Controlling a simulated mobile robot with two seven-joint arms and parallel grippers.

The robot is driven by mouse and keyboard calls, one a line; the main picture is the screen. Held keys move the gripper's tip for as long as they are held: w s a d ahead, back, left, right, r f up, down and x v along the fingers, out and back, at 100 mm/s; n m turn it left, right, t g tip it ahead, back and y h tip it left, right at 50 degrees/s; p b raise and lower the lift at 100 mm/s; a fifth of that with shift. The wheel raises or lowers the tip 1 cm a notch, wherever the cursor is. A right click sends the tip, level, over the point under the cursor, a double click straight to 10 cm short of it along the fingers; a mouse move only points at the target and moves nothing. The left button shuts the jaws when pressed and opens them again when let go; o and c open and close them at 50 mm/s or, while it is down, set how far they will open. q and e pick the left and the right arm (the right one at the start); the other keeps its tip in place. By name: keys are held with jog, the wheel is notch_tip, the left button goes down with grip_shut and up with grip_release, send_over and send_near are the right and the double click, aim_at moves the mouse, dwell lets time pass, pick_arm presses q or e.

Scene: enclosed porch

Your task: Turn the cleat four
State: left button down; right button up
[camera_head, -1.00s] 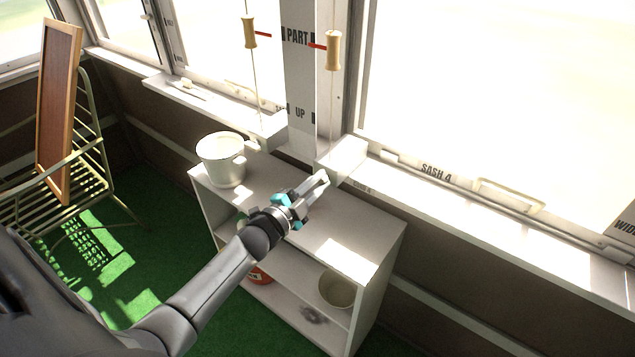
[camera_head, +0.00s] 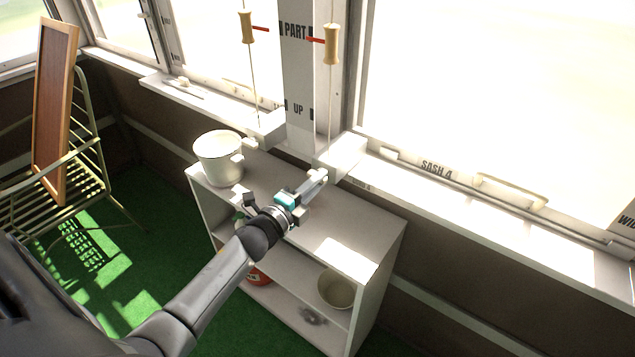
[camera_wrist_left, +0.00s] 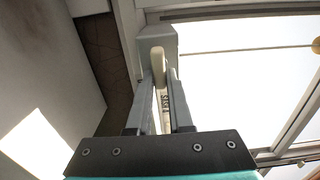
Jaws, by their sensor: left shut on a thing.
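The cleat four is a pale, rounded bar on the front of a white box (camera_head: 345,155) at the left end of the sash 4 sill. In the left wrist view the cleat (camera_wrist_left: 158,66) stands between my fingertips, along the fingers, with the box (camera_wrist_left: 158,38) behind it. My left gripper (camera_head: 321,176) is shut on the cleat, and the fingers (camera_wrist_left: 160,88) lie on both its sides. In the head view the fingers mostly hide the cleat. My right gripper is in neither view.
A white shelf unit (camera_head: 300,215) stands below my left gripper, with a white pot (camera_head: 218,160) on its top left. A second white box (camera_head: 268,130) sits left of the post. Cords with wooden toggles (camera_head: 331,45) hang above. A metal chair (camera_head: 85,150) stands at left.

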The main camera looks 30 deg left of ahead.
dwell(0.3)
pick_arm(q)
jog(key=c, duration=0.8)
grip_release()
jog(key=shift+s, duration=0.1)
jog(key=s, duration=0.5)
jog(key=s+p, duration=0.1)
jog(key=s, duration=0.4)
jog(key=s+a, duration=0.1)
jog(key=s, duration=0.4)
jog(key=shift+a+p, duration=0.1)
jog(key=shift+p, duration=0.2)
